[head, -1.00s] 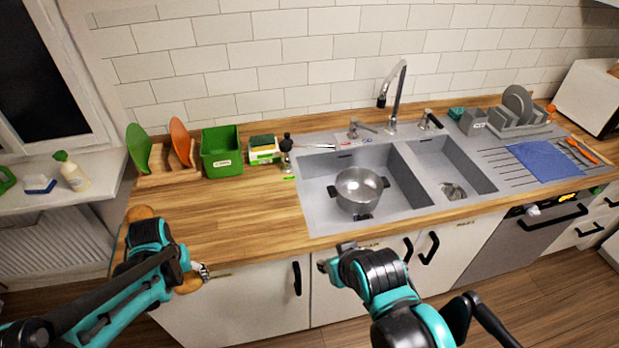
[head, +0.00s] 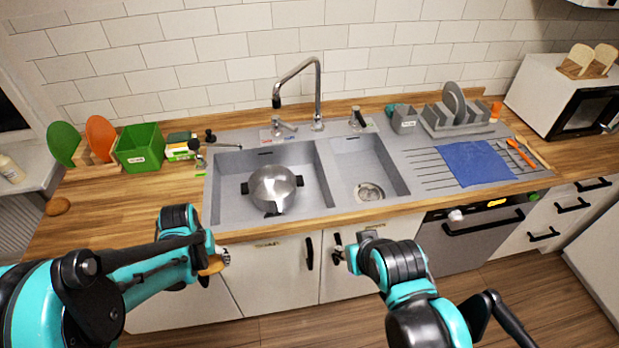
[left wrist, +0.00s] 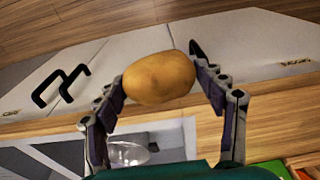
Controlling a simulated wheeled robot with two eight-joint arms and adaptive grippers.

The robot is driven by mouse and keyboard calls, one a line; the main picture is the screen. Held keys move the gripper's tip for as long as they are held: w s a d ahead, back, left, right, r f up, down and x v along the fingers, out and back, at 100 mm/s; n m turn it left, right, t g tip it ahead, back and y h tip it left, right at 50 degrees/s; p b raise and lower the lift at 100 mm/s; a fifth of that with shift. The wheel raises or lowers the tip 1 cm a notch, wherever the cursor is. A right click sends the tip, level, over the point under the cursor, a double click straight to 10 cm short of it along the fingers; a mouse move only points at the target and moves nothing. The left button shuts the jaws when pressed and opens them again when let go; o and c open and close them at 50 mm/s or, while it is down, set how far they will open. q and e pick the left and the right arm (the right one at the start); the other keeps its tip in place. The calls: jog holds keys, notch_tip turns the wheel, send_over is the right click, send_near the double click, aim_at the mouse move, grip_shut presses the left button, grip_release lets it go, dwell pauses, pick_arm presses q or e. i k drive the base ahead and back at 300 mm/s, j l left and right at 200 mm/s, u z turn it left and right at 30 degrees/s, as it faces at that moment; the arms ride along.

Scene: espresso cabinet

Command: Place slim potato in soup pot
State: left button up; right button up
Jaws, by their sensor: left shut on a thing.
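My left gripper (head: 220,260) is shut on a yellow-brown potato (left wrist: 158,78), with a finger on each side of it in the left wrist view. In the head view this potato (head: 211,266) is partly hidden by the gripper, in front of the cabinet and below the counter edge. A second brown potato (head: 58,205) lies on the counter at the far left. The steel soup pot (head: 273,190) with dark handles stands in the left sink basin, beyond and right of my left gripper. My right gripper (head: 339,253) is in front of the cabinet doors; its fingers are unclear.
The sink (head: 318,214) has a tall faucet (head: 317,90) behind the basins. A green bin (head: 140,148), sponges and a plate rack (head: 455,115) stand along the back. A blue cloth (head: 474,163) lies on the drainboard. The wooden counter (head: 120,215) left of the sink is mostly clear.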

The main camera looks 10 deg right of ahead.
aim_at(276, 195)
jog(key=l, duration=0.4)
jog(key=i+l, duration=0.15)
jog(key=l, duration=0.25)
jog(key=l+z, duration=0.1)
jog(key=l, duration=0.35)
jog(key=i+l, duration=0.1)
jog(key=i, duration=0.2)
jog(key=i+l, duration=0.1)
jog(key=i, duration=0.2)
